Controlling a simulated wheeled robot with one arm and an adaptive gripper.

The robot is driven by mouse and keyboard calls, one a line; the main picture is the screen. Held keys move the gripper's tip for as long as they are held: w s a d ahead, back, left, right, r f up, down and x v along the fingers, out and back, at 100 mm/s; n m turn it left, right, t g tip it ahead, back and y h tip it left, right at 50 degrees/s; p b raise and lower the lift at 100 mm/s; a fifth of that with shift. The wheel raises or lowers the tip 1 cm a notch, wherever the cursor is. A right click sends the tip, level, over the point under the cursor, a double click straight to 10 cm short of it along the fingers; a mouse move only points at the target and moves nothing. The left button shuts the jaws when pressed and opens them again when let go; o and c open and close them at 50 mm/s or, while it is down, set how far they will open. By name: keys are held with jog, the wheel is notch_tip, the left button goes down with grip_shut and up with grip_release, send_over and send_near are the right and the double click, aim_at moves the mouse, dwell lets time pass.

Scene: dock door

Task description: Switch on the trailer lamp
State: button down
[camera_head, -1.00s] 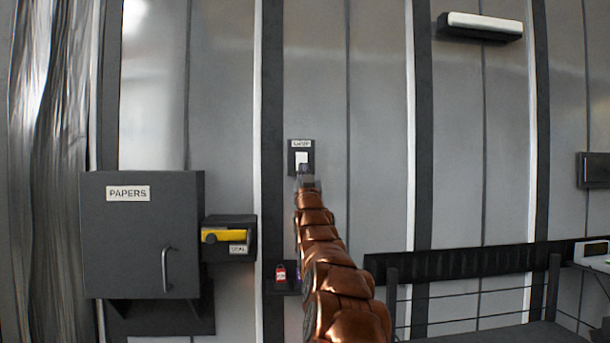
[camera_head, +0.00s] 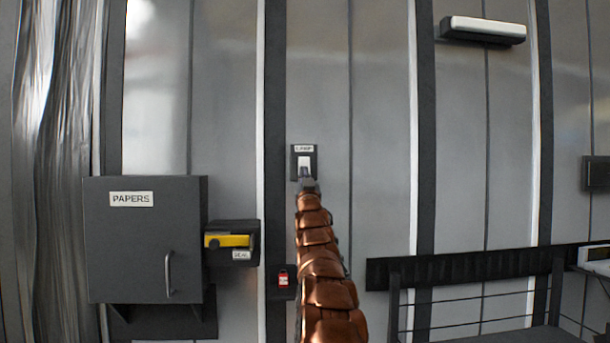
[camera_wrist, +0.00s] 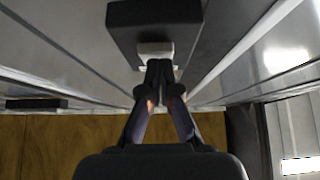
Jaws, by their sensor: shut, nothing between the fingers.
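The lamp switch is a dark plate (camera_head: 311,158) on the grey wall, with a "LAMP" label at its top and a white rocker (camera_head: 304,162) below it. My gripper (camera_head: 306,182) is shut and empty, with its tips at the lower part of the rocker. In the wrist view my gripper (camera_wrist: 159,64) has its fingertips together right at the white rocker (camera_wrist: 156,48), seeming to touch it. The dark switch plate (camera_wrist: 150,20) shows behind. The trailer lamp (camera_head: 484,29) is probably the long white bar on a dark mount high on the right; I cannot tell whether it is lit.
A grey "PAPERS" box (camera_head: 145,240) hangs at the left. Beside it is a dark holder with a yellow item (camera_head: 229,241). A small red item (camera_head: 283,279) sits below the switch. A dark rail (camera_head: 440,269) runs at the right. The wall around the switch is clear.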

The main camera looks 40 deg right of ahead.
dwell(0.4)
jog(key=shift+w+d+f+t+h, duration=0.1)
jog(key=shift+w+d+t+h, duration=0.15)
jog(key=shift+t+h, duration=0.05)
jog(key=shift+f, duration=0.1)
jog(key=b+v, duration=0.5)
jog(key=v, duration=0.8)
jog(key=shift+f+b, duration=0.25)
jog(key=shift+b, duration=0.1)
dwell(0.5)
jog(key=shift+d, duration=0.1)
dwell(0.4)
